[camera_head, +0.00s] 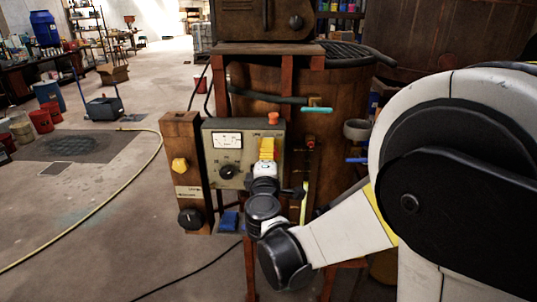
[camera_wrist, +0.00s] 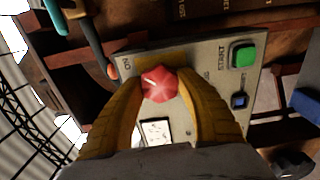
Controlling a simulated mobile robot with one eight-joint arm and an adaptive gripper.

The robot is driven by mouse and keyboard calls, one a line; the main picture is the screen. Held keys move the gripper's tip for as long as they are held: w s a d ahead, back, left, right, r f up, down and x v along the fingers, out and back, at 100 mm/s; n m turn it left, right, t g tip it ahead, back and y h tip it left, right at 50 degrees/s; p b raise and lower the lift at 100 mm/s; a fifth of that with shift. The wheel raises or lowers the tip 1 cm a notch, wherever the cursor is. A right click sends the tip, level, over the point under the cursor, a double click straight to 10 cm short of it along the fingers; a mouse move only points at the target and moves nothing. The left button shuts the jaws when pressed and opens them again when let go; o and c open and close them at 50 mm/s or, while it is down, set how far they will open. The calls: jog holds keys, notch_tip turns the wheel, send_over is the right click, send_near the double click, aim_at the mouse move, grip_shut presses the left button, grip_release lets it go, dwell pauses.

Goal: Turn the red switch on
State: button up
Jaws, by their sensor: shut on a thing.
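The red switch (camera_wrist: 159,86) is a faceted red knob on the face of a grey-green control box (camera_head: 243,187). It shows in the wrist view between the two yellow fingers of my gripper (camera_wrist: 161,80), which are shut on its sides. In the head view my gripper (camera_head: 267,149) is at the right part of the box front, and its fingers and wrist hide the switch there. Lettering on the panel beside the knob is sideways and partly covered, so I cannot tell the knob's setting.
A wooden post (camera_head: 184,150) with a yellow knob stands left. A rusty vat (camera_head: 340,95) stands behind. Open floor lies left.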

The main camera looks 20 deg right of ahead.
dwell(0.3)
jog(key=o, duration=1.2)
jog(key=v, duration=1.2)
